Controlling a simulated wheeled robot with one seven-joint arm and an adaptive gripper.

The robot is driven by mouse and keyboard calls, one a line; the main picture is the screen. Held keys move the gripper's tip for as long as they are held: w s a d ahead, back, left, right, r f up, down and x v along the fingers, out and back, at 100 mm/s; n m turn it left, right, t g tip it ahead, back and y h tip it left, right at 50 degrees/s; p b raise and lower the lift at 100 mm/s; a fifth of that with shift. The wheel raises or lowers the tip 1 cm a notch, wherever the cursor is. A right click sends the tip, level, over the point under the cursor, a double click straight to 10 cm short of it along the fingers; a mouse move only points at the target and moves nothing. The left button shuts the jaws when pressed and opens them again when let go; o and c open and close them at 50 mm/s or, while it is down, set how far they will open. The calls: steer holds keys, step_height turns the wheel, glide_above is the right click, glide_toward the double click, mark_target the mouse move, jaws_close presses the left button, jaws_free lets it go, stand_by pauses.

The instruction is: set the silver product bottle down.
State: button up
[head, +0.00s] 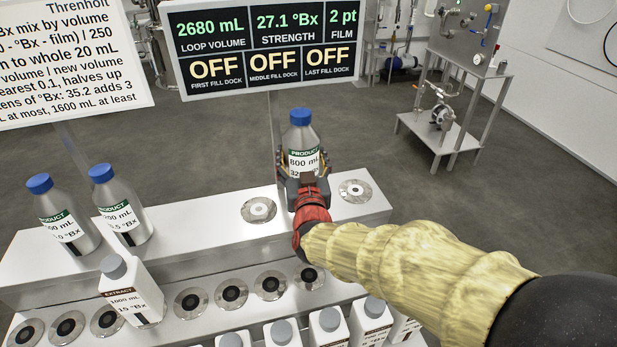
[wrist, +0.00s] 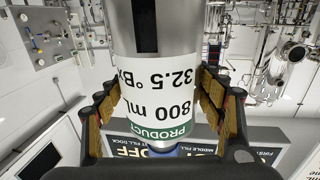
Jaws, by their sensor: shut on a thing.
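The silver product bottle (head: 301,142) has a blue cap and a label with a green PRODUCT band, 800 mL and 32.5 °Bx. My gripper (head: 304,168) is shut on it, with a finger on each side. The bottle is upright over the back shelf, between two round docks; its base is hidden behind my gripper, so I cannot tell whether it touches. In the wrist view the bottle (wrist: 163,75) appears upside down between the padded fingers of my gripper (wrist: 160,105).
Two more silver product bottles (head: 62,218) (head: 122,207) stand at the shelf's left. Free round docks (head: 259,210) (head: 355,190) flank the held bottle. White extract bottles (head: 131,291) and a row of docks (head: 191,301) are in front. A display (head: 262,45) reads OFF for each dock.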

steer(key=w+f, duration=0.1)
steer(key=d+f, duration=0.1)
steer(key=w+f+b, duration=0.1)
steer(key=shift+w+d+f, duration=0.3)
steer(key=shift+w+d+f+b, duration=0.1)
steer(key=shift+f+b, duration=0.5)
steer(key=shift+f, duration=1.05)
steer(key=shift+f, duration=0.1)
steer(key=shift+f, duration=0.15)
steer(key=o, duration=1.2)
